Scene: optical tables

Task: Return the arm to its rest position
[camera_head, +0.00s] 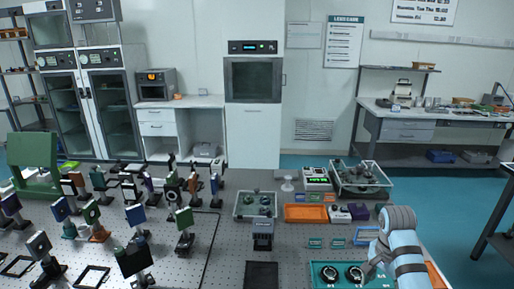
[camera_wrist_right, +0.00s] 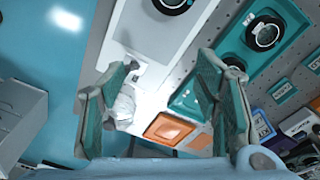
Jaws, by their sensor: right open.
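My right arm comes in at the lower right of the head view, and its gripper (camera_head: 374,270) hangs beside the teal tray (camera_head: 318,284). The tray holds two round black parts (camera_head: 354,273). In the right wrist view the two teal-padded fingers of my right gripper (camera_wrist_right: 165,100) stand wide apart with nothing held between them. The round black parts show beyond the fingers at the top of that view (camera_wrist_right: 264,33). My left arm and gripper are not in view.
The optical table (camera_head: 225,270) bears several mounted optics on its left half. An orange tray (camera_head: 305,213), a clear-walled box (camera_head: 360,178) and small devices stand at its back right. A green block (camera_head: 34,160) stands at far left. Blue floor (camera_head: 440,200) lies right of the table.

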